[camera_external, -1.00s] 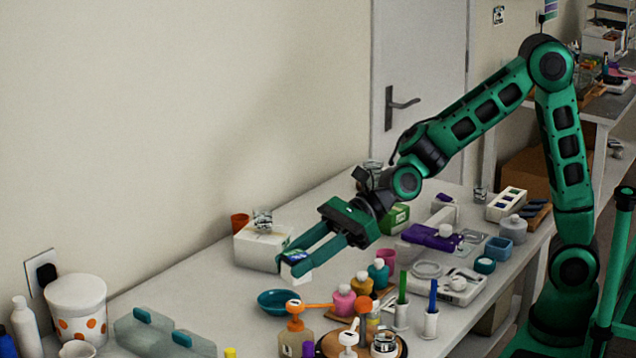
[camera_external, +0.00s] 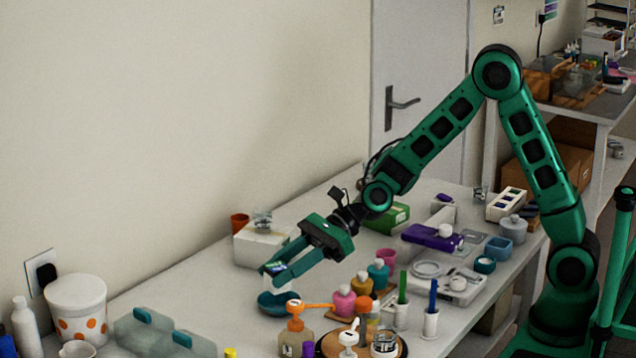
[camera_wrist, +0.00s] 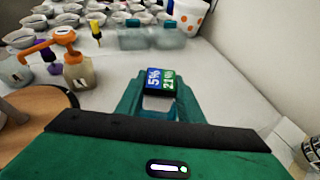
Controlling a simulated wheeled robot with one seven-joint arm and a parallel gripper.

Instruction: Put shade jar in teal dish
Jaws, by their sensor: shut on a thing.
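In the wrist view the jar's top (camera_wrist: 160,80), marked with numbers, shows between my green fingertips (camera_wrist: 160,92). The teal dish (camera_external: 275,305) is a shallow round bowl on the table. In the wrist view I cannot tell the dish from my fingers.
An orange-topped pump bottle (camera_external: 296,324) stands right in front of the dish, with its spout reaching right. Pink (camera_external: 343,300) and other coloured bottles stand to the right. A white box (camera_external: 258,246) is behind. Clear trays (camera_external: 165,330) lie at front left. The table left of the dish is bare.

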